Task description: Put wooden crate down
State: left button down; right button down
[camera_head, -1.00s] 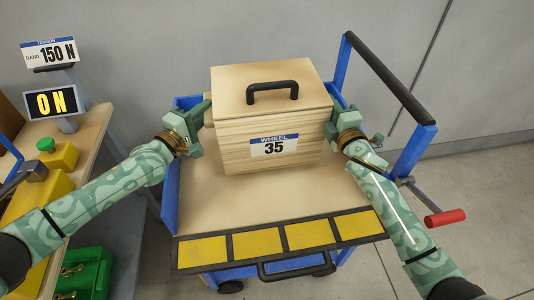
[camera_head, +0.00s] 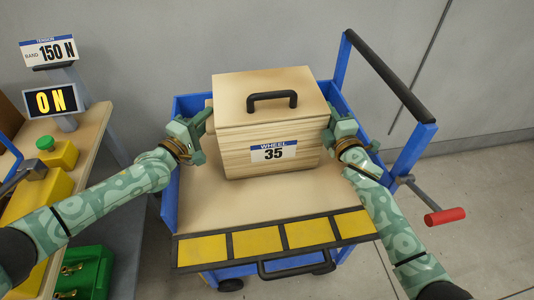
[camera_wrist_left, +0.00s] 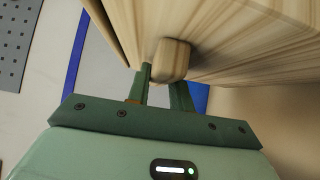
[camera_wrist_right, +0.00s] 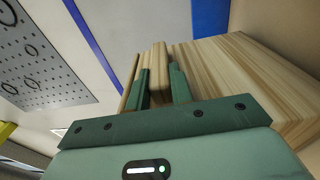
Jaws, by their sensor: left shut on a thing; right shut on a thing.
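The wooden crate (camera_head: 232,148) has a lid with a black handle and a label reading WHEEL 35. It is at the cart's wooden top (camera_head: 250,210), toward the back; whether its base touches the top I cannot tell. My left gripper (camera_head: 203,122) is shut on a wooden grip block (camera_wrist_left: 173,60) on the crate's left side. My right gripper (camera_head: 335,122) is at the crate's right side, shut on a wooden grip piece (camera_wrist_right: 158,75) there. The crate's back and underside are hidden.
The blue cart has a side wall (camera_head: 171,190) at left, a black-topped rail (camera_head: 390,78) at right and a red-handled crank (camera_head: 445,217). Yellow panels (camera_head: 257,244) line its front edge. A bench (camera_head: 92,135) with signs and yellow boxes stands at left.

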pick_arm(q)
jog(key=shift+w+f, duration=0.1)
jog(key=shift+f, duration=0.05)
pick_arm(e)
jog(key=shift+a, duration=0.15)
pick_arm(q)
jog(key=c, duration=1.5)
grip_release()
jog(key=shift+f, duration=0.35)
pick_arm(e)
jog(key=c, duration=1.5)
grip_release()
jog(key=shift+f, duration=0.4)
pick_arm(q)
jog(key=shift+o, duration=1.2)
jog(key=shift+s+r, duration=0.1)
jog(key=shift+s, duration=0.15)
pick_arm(e)
jog(key=shift+o, duration=1.3)
jog(key=shift+s, duration=0.15)
jog(key=shift+s+r, duration=0.1)
